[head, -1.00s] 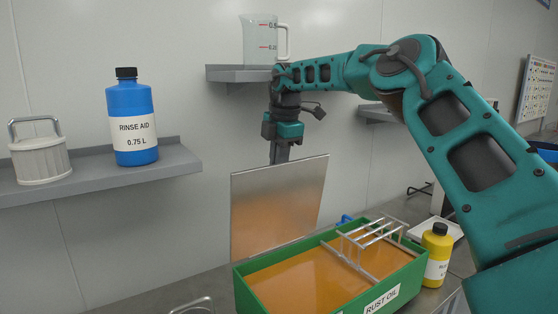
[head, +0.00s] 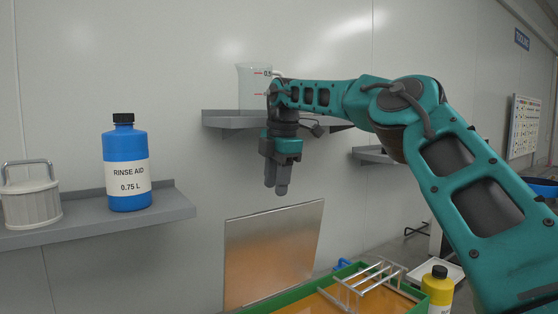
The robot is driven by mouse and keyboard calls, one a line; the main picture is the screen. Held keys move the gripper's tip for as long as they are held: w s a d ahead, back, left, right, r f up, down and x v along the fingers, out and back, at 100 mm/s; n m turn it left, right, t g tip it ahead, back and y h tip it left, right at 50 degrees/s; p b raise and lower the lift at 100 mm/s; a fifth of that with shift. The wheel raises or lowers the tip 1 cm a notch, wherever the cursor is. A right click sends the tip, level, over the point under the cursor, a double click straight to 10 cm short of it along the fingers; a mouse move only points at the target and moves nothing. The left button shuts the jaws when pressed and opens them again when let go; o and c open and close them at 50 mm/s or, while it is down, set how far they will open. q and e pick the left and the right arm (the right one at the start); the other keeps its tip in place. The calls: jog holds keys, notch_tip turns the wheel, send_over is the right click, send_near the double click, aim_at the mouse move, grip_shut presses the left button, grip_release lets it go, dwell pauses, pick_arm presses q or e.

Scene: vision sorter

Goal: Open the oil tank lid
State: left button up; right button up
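The oil tank is a green box (head: 342,273) with orange oil, at the bottom of the head view and partly cut off by the lower edge. Its lid, a flat metal plate (head: 272,255), stands raised and nearly upright at the tank's back left side, with orange reflected on it. My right gripper (head: 277,191) points down above the lid's top edge, apart from it in the picture. Its dark fingers appear close together and hold nothing visible; their gap is not clear. My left gripper is out of view.
A metal rack (head: 366,283) sits over the tank. A yellow bottle (head: 438,290) stands to its right. A shelf (head: 110,213) on the left holds a blue rinse aid bottle (head: 128,165) and a lidded basket (head: 32,204). A clear jug (head: 254,88) stands on a shelf behind my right wrist.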

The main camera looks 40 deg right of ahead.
jog(key=r, duration=0.3)
jog(key=s+r, duration=0.1)
jog(key=r, duration=0.1)
jog(key=shift+s+a+r, duration=0.1)
jog(key=shift+r, duration=0.3)
dwell(0.4)
